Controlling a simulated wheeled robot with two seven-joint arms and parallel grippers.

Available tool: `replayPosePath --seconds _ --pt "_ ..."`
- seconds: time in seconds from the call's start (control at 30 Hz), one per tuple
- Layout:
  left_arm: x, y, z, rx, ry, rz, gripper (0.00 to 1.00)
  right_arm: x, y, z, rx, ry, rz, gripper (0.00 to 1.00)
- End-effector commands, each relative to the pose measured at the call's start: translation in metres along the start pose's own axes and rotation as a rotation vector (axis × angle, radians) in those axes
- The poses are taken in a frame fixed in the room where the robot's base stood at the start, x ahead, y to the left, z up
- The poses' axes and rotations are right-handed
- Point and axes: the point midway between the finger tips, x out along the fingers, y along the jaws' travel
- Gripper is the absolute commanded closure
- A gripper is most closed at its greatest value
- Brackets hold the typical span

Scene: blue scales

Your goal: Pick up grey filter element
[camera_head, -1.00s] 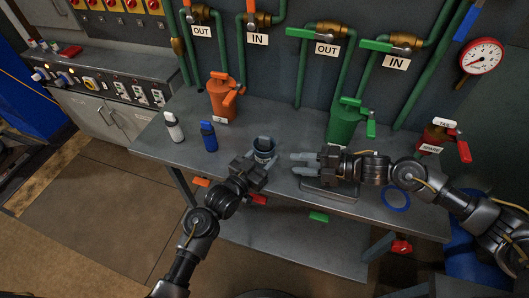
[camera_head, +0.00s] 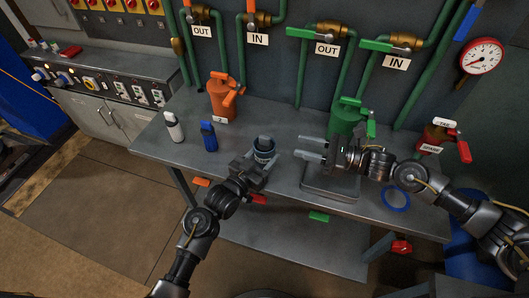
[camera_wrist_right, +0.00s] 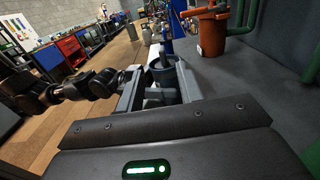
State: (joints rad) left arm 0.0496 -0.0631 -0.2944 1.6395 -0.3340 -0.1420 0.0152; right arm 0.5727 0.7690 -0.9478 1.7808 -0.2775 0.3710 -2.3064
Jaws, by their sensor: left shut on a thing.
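A dark grey cylinder with a pale band and a grey top (camera_head: 264,146), which looks like the filter element, is near the middle of the bench in the head view. My left gripper (camera_head: 260,166) is shut on it from the front; the fingers hide its lower part, and I cannot tell whether it touches the bench. My right gripper (camera_head: 308,149) is open and empty, to the right of the cylinder, its fingers pointing left. In the right wrist view the open fingers (camera_wrist_right: 162,90) show, with a grey-blue rounded thing (camera_wrist_right: 168,74) beyond them.
A grey flat scale-like box (camera_head: 330,188) lies below my right gripper. A blue bottle (camera_head: 209,137) and a white bottle (camera_head: 174,128) stand left. Orange (camera_head: 222,98) and green (camera_head: 345,120) housings stand at the back, a red one (camera_head: 436,138) at right. A blue ring (camera_head: 396,199) lies front right.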

Motion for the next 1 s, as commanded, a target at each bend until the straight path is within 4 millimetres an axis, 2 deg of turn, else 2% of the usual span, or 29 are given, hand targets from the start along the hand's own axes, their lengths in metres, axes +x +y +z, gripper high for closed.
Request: replayPosePath --seconds 0.13,0.4,0.77,1.0 --pt "0.000 0.000 0.000 0.000 0.000 0.000 0.72 0.011 0.000 0.000 0.001 -0.002 0.002 0.64" --pt "0.000 0.000 0.000 0.000 0.000 0.000 0.72 0.056 0.000 0.000 0.003 -0.002 0.001 0.64" --pt "0.000 0.000 0.000 0.000 0.000 0.000 0.72 0.074 -0.001 -0.001 0.003 0.000 0.000 0.64" --pt "0.000 0.000 0.000 0.000 0.000 0.000 0.72 0.109 -0.002 -0.004 0.004 -0.001 0.001 0.64"
